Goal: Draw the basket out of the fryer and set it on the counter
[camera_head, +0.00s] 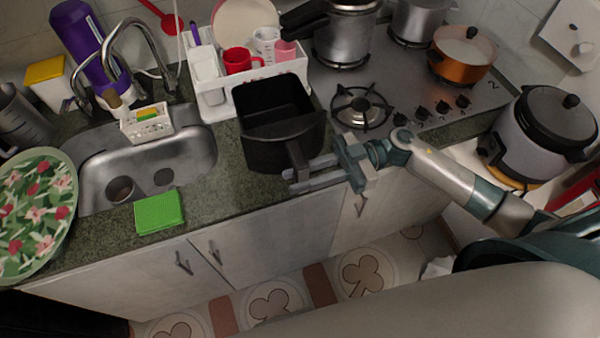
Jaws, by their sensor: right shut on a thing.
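The black basket (262,139), an open, empty-looking square tub, is at the counter (226,196) between the sink and the stove. Its handle (296,154) points toward the counter's front edge. My right gripper (296,179) comes in from the right and is shut on the handle. I cannot tell whether the basket's underside touches the counter or hangs just above it. My left gripper is not in view.
A white rack (213,103) with cups stands behind the basket. The stove (395,88) with pots is to its right, the sink (165,157) to its left. A green sponge (159,212) lies near the front edge. A rice cooker (541,134) stands at the far right.

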